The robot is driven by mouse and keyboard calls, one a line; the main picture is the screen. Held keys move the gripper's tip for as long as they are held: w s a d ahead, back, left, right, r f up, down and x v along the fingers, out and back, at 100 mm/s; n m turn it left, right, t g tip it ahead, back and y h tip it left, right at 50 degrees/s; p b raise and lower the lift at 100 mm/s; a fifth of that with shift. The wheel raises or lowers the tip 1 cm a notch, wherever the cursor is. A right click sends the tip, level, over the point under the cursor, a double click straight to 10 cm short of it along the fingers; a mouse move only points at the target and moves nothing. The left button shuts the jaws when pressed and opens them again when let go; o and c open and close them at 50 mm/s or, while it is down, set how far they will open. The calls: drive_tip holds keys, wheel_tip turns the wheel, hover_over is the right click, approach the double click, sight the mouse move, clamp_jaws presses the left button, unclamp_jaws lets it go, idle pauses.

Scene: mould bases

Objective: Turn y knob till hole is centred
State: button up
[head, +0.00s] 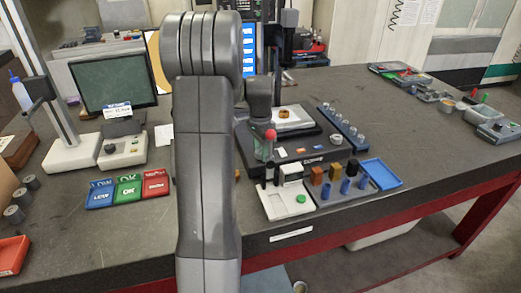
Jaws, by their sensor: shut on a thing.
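My gripper (263,152) points down at the front left of a dark measuring stage (300,153), partly hidden by my own arm. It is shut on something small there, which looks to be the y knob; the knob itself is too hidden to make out. A red ball (270,135) shows right beside the gripper. A brass ring-shaped part (285,114) sits on the pale plate (297,122) of the stage. The monitor (114,82) at the left has a dark green screen; no hole can be made out on it.
Blue, green and red trays (128,190) lie left of my arm. The bench's right middle is clear.

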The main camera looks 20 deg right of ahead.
idle(0.3)
drive_tip(key=o, duration=1)
drive_tip(key=shift+r, duration=0.15)
wheel_tip(320, 180, up, 14)
drive_tip(key=shift+f+b, duration=0.2)
drive_tip(key=shift+b, duration=0.4)
wheel_tip(320, 180, down, 14)
drive_tip(key=shift+p, duration=0.6)
